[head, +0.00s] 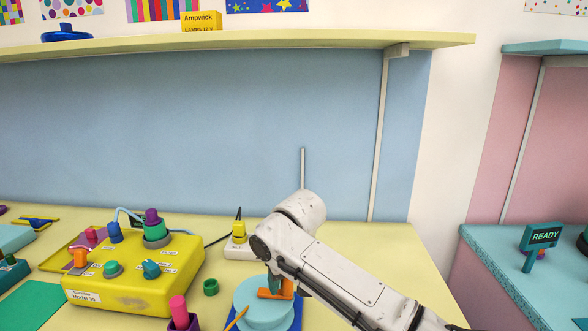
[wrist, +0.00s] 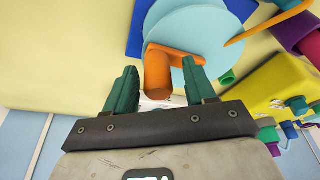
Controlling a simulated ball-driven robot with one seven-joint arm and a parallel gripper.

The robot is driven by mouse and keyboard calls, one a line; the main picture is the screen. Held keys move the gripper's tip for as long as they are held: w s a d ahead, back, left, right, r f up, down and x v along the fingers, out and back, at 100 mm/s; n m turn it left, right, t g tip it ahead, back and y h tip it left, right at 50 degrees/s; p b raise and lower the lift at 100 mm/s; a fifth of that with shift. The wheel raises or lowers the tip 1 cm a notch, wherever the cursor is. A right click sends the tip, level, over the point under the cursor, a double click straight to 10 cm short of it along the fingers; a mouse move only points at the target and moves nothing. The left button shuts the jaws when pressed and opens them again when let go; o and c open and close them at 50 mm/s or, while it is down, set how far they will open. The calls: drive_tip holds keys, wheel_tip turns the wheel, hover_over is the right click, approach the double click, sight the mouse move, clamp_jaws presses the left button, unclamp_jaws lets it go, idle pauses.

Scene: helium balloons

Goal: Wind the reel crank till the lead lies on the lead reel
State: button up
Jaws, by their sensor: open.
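The lead reel (head: 262,311) is a pair of pale blue discs on a dark blue base at the bottom of the head view; it also shows in the wrist view (wrist: 215,38). Its orange crank (head: 268,293) lies across the disc, with a cylindrical handle (wrist: 157,78) standing out from it. My gripper (wrist: 155,78) has green fingers that are open on either side of the handle, with a gap showing on each side. In the head view the arm hides part of the reel. An orange pointed rod (head: 237,318) lies at the disc's edge; I cannot tell what it is.
A yellow box (head: 135,285) with knobs and a light blue looped cord (head: 128,211) stands left of the reel. A white socket block (head: 240,248) with a yellow plug is behind. A green ring (head: 210,287) and pink-topped holder (head: 180,312) stand close by.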

drive_tip(key=p+v, duration=0.5)
drive_tip(key=shift+d+r, duration=0.15)
drive_tip(key=shift+r, duration=0.05)
idle(0.4)
